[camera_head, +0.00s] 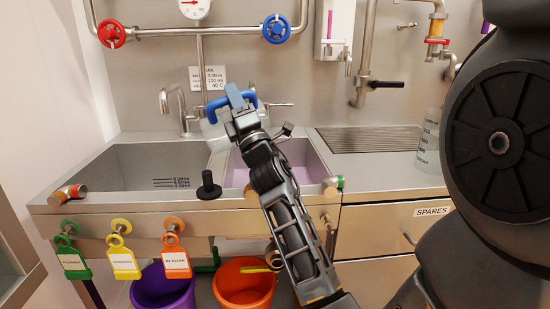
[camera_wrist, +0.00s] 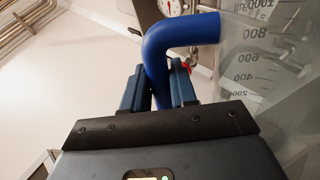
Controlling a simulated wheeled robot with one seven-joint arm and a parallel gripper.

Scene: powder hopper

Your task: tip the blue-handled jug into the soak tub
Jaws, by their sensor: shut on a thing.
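My gripper (camera_head: 238,103) is shut on the blue handle (camera_head: 215,112) of the clear jug, above the back of the two sinks. In the wrist view the jaws (camera_wrist: 160,88) close around the blue handle (camera_wrist: 182,38), and the clear jug wall (camera_wrist: 262,65) with its millilitre marks stands to the right. The jug's body is hard to make out in the head view, and its contents and tilt I cannot tell. The left basin (camera_head: 130,165) is grey with litre marks. The right basin (camera_head: 318,160) is lilac, partly hidden by my arm. No label shows which is the soak tub.
A steel tap (camera_head: 180,105) and a placard (camera_head: 208,78) are behind the basins. A black knob (camera_head: 208,187) stands on the front rim. Another clear graduated container (camera_head: 430,140) stands right of the ribbed drainboard (camera_head: 370,139). Purple (camera_head: 163,290) and orange (camera_head: 243,287) buckets are below.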

